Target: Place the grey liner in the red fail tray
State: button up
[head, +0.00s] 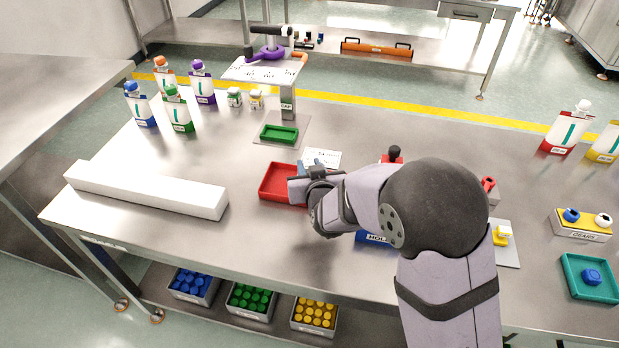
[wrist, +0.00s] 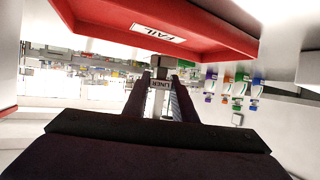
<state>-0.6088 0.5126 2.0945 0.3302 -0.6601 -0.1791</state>
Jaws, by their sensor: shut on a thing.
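The red fail tray (head: 272,186) lies on the bench left of my gripper (head: 306,178) in the head view. In the wrist view the tray (wrist: 225,22), with its FAIL label, fills the top of the picture. My gripper (wrist: 162,95) is shut on the grey liner (wrist: 162,72), whose LINER label shows between the fingers. Gripper and liner are close to the tray's right side. I cannot tell whether the liner touches the tray. In the head view the liner cannot be made out, and my wrist hides part of the tray's right side.
A green tray (head: 279,134) sits at the foot of a stand behind the red tray. A long white block (head: 145,190) lies to the left. A blue HOLD tray (head: 374,239) is partly hidden under my arm. Labelled pouches (head: 180,110) stand at back left.

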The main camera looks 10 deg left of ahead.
jog(key=shift+f, duration=1.9)
jog(key=shift+f, duration=0.1)
jog(key=o, duration=1)
jog(key=b+v, duration=0.1)
jog(key=v, duration=1.1)
jog(key=shift+d, duration=0.1)
